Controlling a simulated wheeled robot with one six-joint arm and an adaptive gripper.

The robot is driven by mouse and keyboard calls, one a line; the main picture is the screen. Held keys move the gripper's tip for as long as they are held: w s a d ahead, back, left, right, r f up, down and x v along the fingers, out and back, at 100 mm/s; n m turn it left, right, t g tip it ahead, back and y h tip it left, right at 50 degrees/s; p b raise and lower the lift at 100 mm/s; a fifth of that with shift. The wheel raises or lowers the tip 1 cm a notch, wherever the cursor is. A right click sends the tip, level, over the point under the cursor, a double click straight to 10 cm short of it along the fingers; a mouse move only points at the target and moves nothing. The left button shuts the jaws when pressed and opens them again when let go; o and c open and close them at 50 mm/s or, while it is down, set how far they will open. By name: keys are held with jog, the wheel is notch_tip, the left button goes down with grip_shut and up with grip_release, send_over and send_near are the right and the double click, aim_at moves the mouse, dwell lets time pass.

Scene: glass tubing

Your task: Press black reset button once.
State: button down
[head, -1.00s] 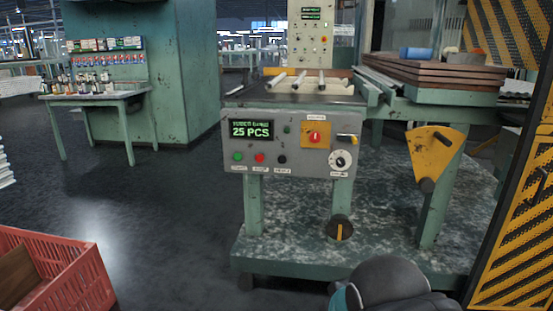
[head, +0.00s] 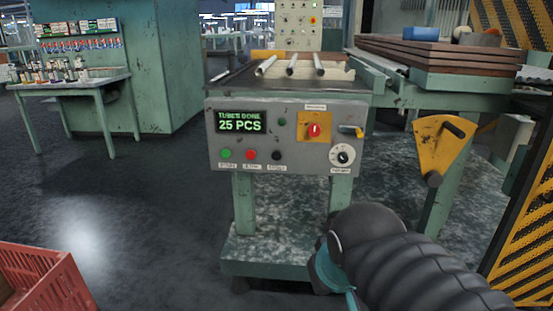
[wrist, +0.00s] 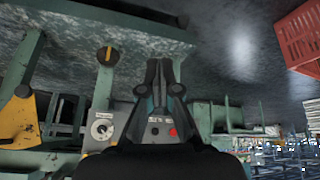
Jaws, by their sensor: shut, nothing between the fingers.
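The black button (head: 277,155) is on the grey control panel (head: 230,178), at the right end of a row with a green button (head: 226,154) and a red button (head: 251,155). The panel's display (head: 241,122) reads "TUBES DONE 25 PCS". In the upside-down wrist view, my gripper (wrist: 164,64) is shut and empty, in front of the panel and apart from it. In the head view my arm is at lower right and my fingertips cannot be made out.
A red crate (head: 45,285) stands at lower left. A yellow-black striped guard (head: 525,225) is at right.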

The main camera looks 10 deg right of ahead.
aim_at(275, 159)
jog(key=w+a+r+n+t+h+b, duration=0.1)
jog(key=w+r+n+h+b, duration=0.1)
jog(key=w, duration=1.4)
jog(key=w+a+r+n+t+h+b, duration=0.1)
jog(key=w+b, duration=0.5)
jog(key=w, duration=1)
jog(key=r+n+h, duration=0.1)
jog(key=n, duration=0.1)
jog(key=shift+a+n, duration=0.2)
jog(key=shift+n, duration=0.2)
jog(key=shift+w, duration=0.1)
jog(key=shift+w+d+f+p, duration=0.1)
jog(key=shift+w+d+p, duration=0.5)
jog(key=shift+w, duration=0.8)
jog(key=shift+w+d+r+p, duration=0.1)
jog(key=shift+w+d+p, duration=0.25)
jog(key=shift+w+p, duration=0.8)
jog(key=shift+w+d+f+p, duration=0.1)
jog(key=shift+w+d+p, duration=0.4)
jog(key=shift+w, duration=1.1)
jog(key=shift+w, duration=0.15)
jog(key=shift+w+p, duration=0.25)
jog(key=shift+p, duration=0.05)
